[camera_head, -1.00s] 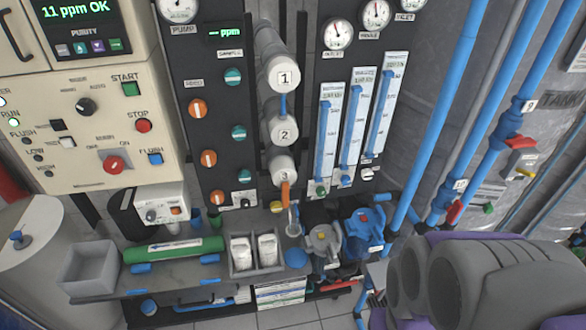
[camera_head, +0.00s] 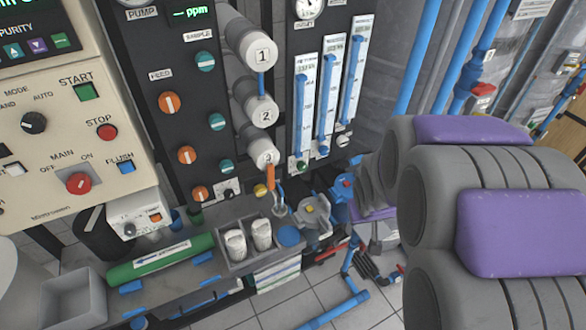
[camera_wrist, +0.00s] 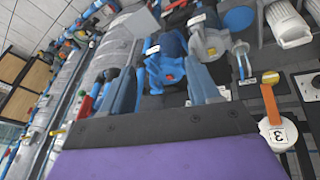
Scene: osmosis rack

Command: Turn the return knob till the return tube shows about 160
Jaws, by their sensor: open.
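Three upright flow tubes stand side by side on the dark panel in the head view: a left tube (camera_head: 304,100), a middle tube (camera_head: 328,85) and a right tube (camera_head: 353,75). Below them are a green knob (camera_head: 302,165), a black knob (camera_head: 323,151) and a white knob (camera_head: 343,141). The tube labels and scale readings are too small to read, so I cannot tell which is return. My gripper (camera_wrist: 163,82) is open and empty in the wrist view, its fingers apart in front of the blue and grey pumps. No flow knob shows clearly between them.
The blue pump (camera_wrist: 167,65) and grey pump (camera_wrist: 207,45) are close to the fingers. White filter housings (camera_head: 250,50) with an orange-handled valve (camera_head: 270,178) stand left of the tubes. A bench with a grey bin (camera_head: 75,300) and a green cylinder (camera_head: 160,262) lies below. Blue pipes (camera_head: 425,60) run at right.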

